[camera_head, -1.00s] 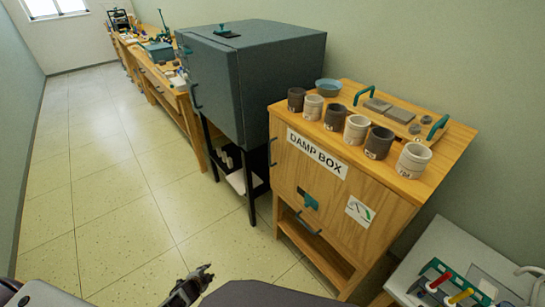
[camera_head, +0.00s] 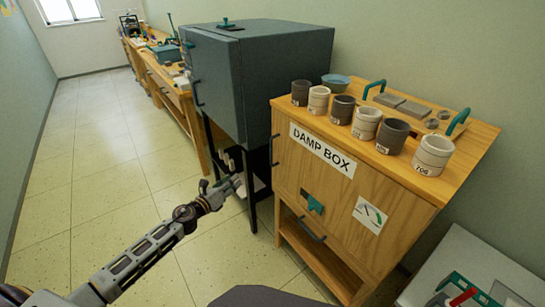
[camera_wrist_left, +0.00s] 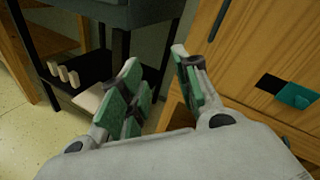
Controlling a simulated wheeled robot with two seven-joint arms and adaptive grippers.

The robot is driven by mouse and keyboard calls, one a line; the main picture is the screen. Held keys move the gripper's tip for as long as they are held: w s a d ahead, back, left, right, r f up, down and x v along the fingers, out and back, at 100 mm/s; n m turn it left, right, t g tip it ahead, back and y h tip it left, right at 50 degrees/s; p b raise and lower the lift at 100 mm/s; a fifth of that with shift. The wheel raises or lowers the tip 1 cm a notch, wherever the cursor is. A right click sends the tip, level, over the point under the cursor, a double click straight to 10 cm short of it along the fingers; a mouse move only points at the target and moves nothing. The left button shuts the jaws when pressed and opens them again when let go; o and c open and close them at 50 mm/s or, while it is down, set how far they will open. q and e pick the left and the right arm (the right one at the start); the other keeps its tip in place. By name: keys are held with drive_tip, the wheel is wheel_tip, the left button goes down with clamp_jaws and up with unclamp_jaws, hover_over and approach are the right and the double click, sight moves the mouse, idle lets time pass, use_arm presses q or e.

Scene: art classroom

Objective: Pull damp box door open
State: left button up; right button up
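The damp box (camera_head: 375,215) is a wooden cabinet with a "DAMP BOX" label (camera_head: 322,150) on its front. Its door looks shut. A dark vertical handle (camera_head: 274,150) sits at the door's left edge; it also shows in the left wrist view (camera_wrist_left: 219,20). A teal latch (camera_head: 312,203) is lower on the front, also in the left wrist view (camera_wrist_left: 290,92). My left gripper (camera_head: 237,183) is open and empty, left of the box and below the handle. Its green-padded fingers (camera_wrist_left: 158,62) stand apart, touching nothing that I can see. My right gripper is not in view.
Several clay cups (camera_head: 366,122) and a board with teal handles (camera_head: 412,108) stand on the box. A lower bar handle (camera_head: 311,230) is above an open shelf. A dark grey cabinet on a stand (camera_head: 245,75) is close at left. Floor (camera_head: 95,200) at left is clear.

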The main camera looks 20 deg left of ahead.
use_arm(q)
drive_tip(key=d+r+m+h+b, duration=0.2)
drive_tip(key=d+r+m+h, duration=0.2)
drive_tip(key=d+r+m, duration=0.2)
wheel_tip(320, 180, up, 3)
drive_tip(key=shift+s+d+f+m, duration=0.15)
drive_tip(key=shift+d+m, duration=0.25)
drive_tip(key=shift+m, duration=0.7)
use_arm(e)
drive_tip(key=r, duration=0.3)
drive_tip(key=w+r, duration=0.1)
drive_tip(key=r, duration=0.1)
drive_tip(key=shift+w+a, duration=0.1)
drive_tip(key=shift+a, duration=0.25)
use_arm(q)
drive_tip(key=shift+d, duration=0.1)
drive_tip(key=p, duration=0.2)
hover_over(271, 163)
drive_tip(key=shift+w, duration=0.25)
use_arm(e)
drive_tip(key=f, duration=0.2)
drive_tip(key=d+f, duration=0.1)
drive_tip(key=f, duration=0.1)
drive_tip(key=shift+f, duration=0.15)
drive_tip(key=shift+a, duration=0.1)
